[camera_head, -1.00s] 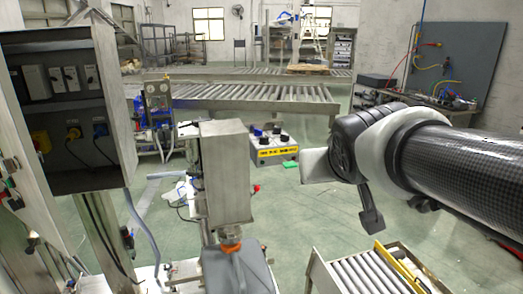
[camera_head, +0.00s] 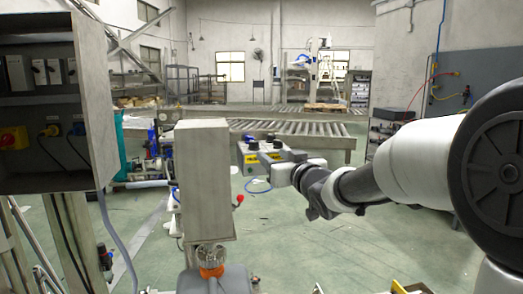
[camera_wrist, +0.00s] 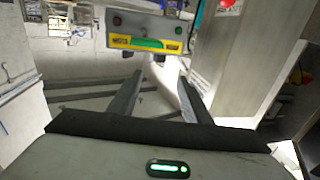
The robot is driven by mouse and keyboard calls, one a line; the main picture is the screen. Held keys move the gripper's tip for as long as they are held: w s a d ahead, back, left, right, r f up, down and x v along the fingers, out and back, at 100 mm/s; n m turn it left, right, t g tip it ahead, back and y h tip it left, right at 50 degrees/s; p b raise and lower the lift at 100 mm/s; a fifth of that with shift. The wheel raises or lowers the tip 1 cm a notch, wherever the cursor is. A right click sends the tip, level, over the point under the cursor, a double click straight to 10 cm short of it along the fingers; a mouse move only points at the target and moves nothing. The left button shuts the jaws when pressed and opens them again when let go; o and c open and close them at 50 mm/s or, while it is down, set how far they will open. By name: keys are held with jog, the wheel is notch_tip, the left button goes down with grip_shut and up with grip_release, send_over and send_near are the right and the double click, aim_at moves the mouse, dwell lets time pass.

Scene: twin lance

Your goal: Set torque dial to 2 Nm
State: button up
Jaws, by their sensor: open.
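A yellow and grey box (camera_head: 252,157) with dark knobs on top stands beyond my gripper in the head view, partly hidden by it. Which knob is the torque dial, and its setting, I cannot tell. In the wrist view, a yellow-fronted unit (camera_wrist: 122,41) with a green strip and small red and green round parts shows at the top, beyond the fingers. My gripper (camera_wrist: 158,88) is open, with two dark fingers spread apart and nothing between them. In the head view, my gripper (camera_head: 270,165) points forward and left, in front of the box.
A tall grey metal column (camera_head: 204,180) with a red knob on its right side stands left of my gripper. An open electrical cabinet (camera_head: 100,110) is at the left. A roller conveyor (camera_head: 300,138) crosses behind. Green floor is clear below my gripper.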

aim_at(256, 144)
jog(key=b+x, duration=0.1)
jog(key=x, duration=1.3)
jog(key=shift+w+b, duration=0.15)
jog(key=shift+b, duration=0.15)
